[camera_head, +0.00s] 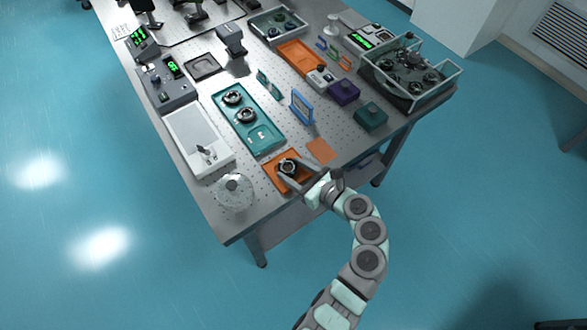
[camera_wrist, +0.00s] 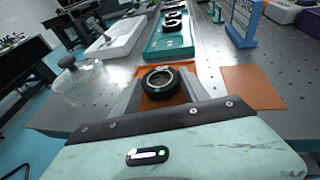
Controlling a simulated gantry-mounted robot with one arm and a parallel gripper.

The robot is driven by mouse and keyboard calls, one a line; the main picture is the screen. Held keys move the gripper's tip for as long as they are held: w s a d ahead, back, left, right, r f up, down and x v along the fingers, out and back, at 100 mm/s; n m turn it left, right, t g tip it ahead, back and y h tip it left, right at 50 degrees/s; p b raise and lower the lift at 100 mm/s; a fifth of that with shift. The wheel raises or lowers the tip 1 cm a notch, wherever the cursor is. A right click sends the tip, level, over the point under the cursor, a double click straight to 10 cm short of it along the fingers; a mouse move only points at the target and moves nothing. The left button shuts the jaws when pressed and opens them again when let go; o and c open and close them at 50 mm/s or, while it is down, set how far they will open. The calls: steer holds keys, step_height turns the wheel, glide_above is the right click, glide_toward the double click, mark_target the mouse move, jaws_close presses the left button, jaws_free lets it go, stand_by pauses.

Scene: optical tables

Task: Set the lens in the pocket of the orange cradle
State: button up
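The lens, a dark round ring mount with clear glass, sits between the fingertips of my gripper in the wrist view (camera_wrist: 160,82) and in the head view (camera_head: 288,166). The orange cradle, a shallow tray, is directly below it in the head view (camera_head: 269,169). The lens hides the middle of the cradle, so its pocket does not show. I cannot tell whether the lens rests in the cradle or hangs just above it. My gripper (camera_head: 292,172) reaches in from the lower right with one finger on each side of the lens. Finger contact is unclear.
A flat orange square (camera_head: 320,150) lies right of the cradle. A teal tray (camera_head: 261,133) with ring mounts is behind. A clear round dish (camera_head: 235,190) and white tray (camera_head: 189,126) are left. A blue-framed stand (camera_head: 302,107) is upright farther back. The table's front edge is close.

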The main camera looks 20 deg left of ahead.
steer(key=shift+o, duration=0.9)
